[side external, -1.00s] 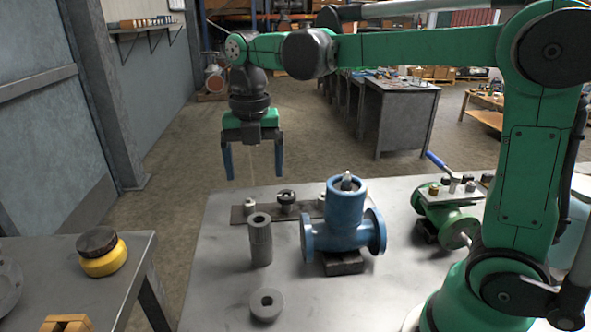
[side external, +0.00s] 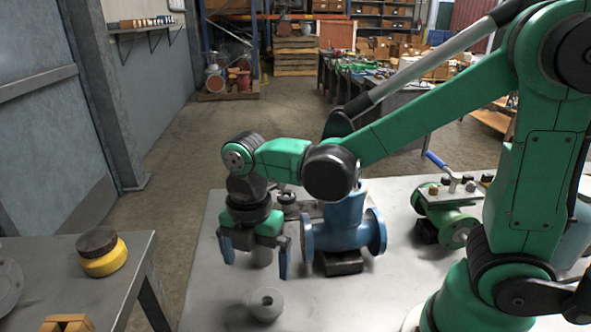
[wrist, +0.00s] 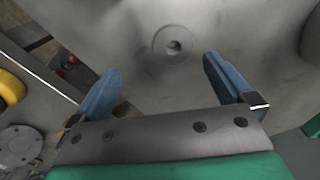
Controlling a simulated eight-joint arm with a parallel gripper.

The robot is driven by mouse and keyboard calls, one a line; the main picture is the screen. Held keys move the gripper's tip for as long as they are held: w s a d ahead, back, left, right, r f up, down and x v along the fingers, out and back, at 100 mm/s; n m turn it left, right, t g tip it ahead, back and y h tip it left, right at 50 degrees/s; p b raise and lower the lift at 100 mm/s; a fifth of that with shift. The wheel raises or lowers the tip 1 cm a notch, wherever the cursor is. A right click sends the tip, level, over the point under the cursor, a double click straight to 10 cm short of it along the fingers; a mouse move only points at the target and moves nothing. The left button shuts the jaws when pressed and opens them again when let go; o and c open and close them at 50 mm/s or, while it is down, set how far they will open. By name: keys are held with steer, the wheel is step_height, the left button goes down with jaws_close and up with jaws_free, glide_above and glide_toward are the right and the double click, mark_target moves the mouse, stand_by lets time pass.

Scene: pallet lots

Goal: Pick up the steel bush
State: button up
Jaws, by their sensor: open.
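A short grey ring with a centre hole (side external: 265,304) lies flat nearer the camera.
A blue flanged valve body (side external: 343,228) stands close to the right of my gripper. A green valve with a lever (side external: 447,222) is farther right. A side table on the left holds a yellow and black part (side external: 102,252). The table front is mostly clear.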

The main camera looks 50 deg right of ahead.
mark_target(265, 301)
steer(key=shift+s+a+f+m, duration=0.2)
steer(key=shift+s+f+m, duration=0.05)
steer(key=shift+s+f, duration=0.25)
steer(key=shift+s+a+f+m, duration=0.25)
steer(key=shift+s+f, duration=0.15)
steer(key=shift+s, duration=0.1)
steer(key=shift+f, duration=2.7)
steer(key=shift+c, duration=0.2)
steer(key=c, duration=1.4)
